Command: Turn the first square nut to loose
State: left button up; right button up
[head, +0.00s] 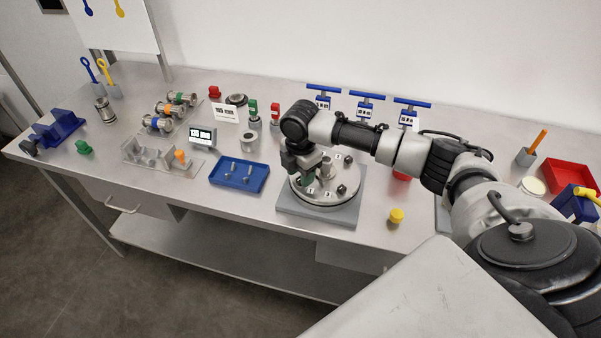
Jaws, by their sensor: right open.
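A round metal flange plate (330,203) lies on a grey square base (318,216) at the middle of the bench. It carries small numbered white labels and dark nuts around its rim, with a short metal stub in the centre. One dark nut (341,189) shows at the right of the rim. My right gripper (307,180) points down over the left front of the flange, close to a label that seems to read 1. It is open. The nut under it is hidden or too small to make out, so I cannot tell whether the fingers touch it. My left gripper is not in view.
A blue tray (239,176) with bolts lies left of the flange. A yellow knob (396,216) stands to its right, near the front edge. Blue-handled valves (367,97) stand behind my arm. A red tray (570,176) is at the far right.

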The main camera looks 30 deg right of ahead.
jog(key=shift+f, duration=0.7)
grip_shut()
jog(key=shift+n, duration=0.3)
jog(key=shift+n+p, duration=0.6)
jog(key=shift+n, duration=0.3)
jog(key=shift+n+p, duration=0.4)
jog(key=shift+n, duration=1.4)
